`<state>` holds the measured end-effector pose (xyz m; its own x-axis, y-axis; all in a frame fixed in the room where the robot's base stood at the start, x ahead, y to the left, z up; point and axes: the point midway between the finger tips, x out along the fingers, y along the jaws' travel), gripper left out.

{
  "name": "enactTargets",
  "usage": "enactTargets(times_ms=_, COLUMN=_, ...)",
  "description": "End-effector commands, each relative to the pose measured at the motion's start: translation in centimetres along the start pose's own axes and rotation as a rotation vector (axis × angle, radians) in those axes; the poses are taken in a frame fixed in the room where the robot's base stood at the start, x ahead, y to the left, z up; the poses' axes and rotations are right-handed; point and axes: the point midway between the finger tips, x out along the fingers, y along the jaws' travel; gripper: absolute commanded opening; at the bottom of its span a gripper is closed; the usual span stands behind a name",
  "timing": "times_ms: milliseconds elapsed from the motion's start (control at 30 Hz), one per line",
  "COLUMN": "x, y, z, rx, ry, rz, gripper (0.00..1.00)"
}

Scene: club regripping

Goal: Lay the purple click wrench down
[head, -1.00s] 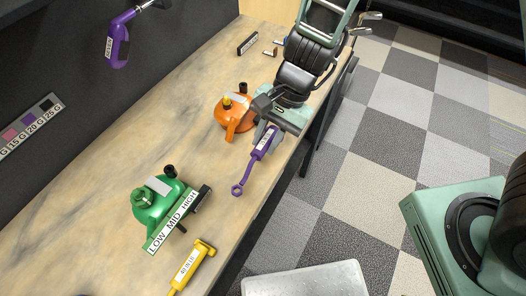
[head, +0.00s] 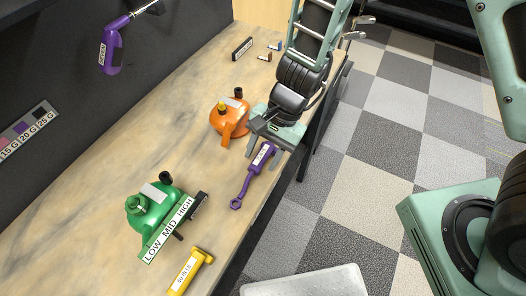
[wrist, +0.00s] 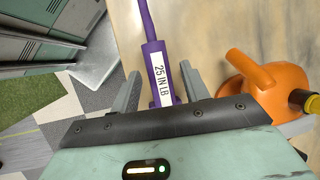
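The purple click wrench (head: 247,182) lies on the wooden bench near its right edge, its ring end towards the front and its white "25 IN LB" label facing up. My gripper (head: 264,138) is at the wrench's handle end. In the wrist view the wrench handle (wrist: 160,75) runs between the two fingers of my gripper (wrist: 161,68), with gaps visible on both sides, so the gripper looks open around it. The handle's rear end is hidden by the gripper body.
An orange tool (head: 229,118) sits just left of my gripper. A green tool with a LOW MID HIGH plate (head: 167,230) and a yellow wrench (head: 190,272) lie nearer the front. Another purple tool (head: 112,55) hangs at the dark wall. The bench's middle left is bare.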

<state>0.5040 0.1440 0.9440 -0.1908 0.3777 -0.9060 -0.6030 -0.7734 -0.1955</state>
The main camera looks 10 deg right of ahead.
Motion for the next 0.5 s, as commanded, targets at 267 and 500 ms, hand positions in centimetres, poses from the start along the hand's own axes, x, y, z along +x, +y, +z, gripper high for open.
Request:
enactTargets(times_ms=267, x=-0.5, y=-0.1, z=-0.1, rx=0.0, ry=0.002, rz=-0.003, gripper=0.45)
enactTargets(times_ms=500, x=-5.0, y=-0.5, z=0.5, rx=-0.004, ry=0.003, rz=-0.006, gripper=0.45)
